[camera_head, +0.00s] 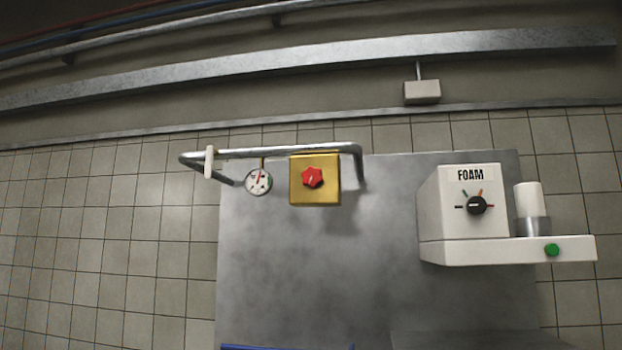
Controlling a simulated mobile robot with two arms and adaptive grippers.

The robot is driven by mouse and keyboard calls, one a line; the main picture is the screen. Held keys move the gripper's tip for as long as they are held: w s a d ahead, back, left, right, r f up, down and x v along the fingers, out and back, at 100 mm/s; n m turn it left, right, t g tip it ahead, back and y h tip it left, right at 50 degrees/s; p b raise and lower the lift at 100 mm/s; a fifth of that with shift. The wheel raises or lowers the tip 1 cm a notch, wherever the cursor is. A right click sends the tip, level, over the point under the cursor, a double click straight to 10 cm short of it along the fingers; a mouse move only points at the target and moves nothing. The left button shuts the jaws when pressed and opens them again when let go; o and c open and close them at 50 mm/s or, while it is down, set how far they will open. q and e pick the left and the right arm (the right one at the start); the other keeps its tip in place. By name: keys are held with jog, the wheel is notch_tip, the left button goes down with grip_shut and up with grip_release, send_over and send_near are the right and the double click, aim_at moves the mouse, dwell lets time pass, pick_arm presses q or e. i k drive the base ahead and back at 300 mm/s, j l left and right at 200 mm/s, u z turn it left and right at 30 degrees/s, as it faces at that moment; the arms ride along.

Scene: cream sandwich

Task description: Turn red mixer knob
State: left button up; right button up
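The red mixer knob (312,177) is a star-shaped knob with a small light mark on its face. It sits on the front of a yellow box (330,194), fixed below a metal pipe on the wall. A round white gauge (258,182) with a red needle hangs just left of the box. Neither of my grippers shows in the head view, and nothing touches the knob.
A white FOAM machine (440,220) with a black dial (477,205) and a green button (552,250) is at the right. The pipe (270,153) runs above the knob. A grey metal panel (300,270) is clear below. A blue edge (285,347) shows at the bottom.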

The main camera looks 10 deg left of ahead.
aim_at(312, 177)
jog(key=i+l+u, duration=0.25)
jog(key=i+l, duration=0.3)
jog(key=i+l+u, duration=0.25)
jog(key=i+l, duration=0.25)
jog(key=l, duration=0.2)
